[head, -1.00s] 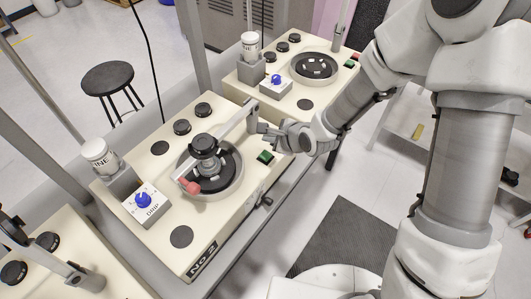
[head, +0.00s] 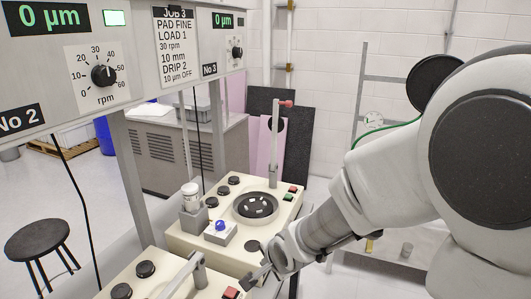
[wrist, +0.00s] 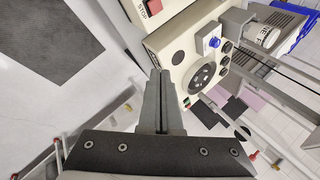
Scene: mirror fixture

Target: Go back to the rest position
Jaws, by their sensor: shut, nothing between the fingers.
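My gripper (head: 258,279) is low in the head view, right of the near cream polishing machine (head: 118,277). It is close to that machine's red button (head: 231,292). In the wrist view my gripper (wrist: 160,73) has its two fingers together, with nothing between them. It points toward the far cream machine (wrist: 172,45), whose dark round plate (wrist: 202,73) shows beyond the fingertips. A red STOP button (wrist: 140,10) is at the top of the wrist view. Most of the near machine is out of frame in the head view.
The far machine (head: 180,240) carries a white bottle (head: 191,194), a blue knob (head: 220,225) and a raised arm (head: 273,150). An overhead panel (head: 60,75) shows green readouts and a job sheet (head: 174,45). A black stool (head: 38,240) stands at left. A shelf rack (head: 380,245) is behind my arm.

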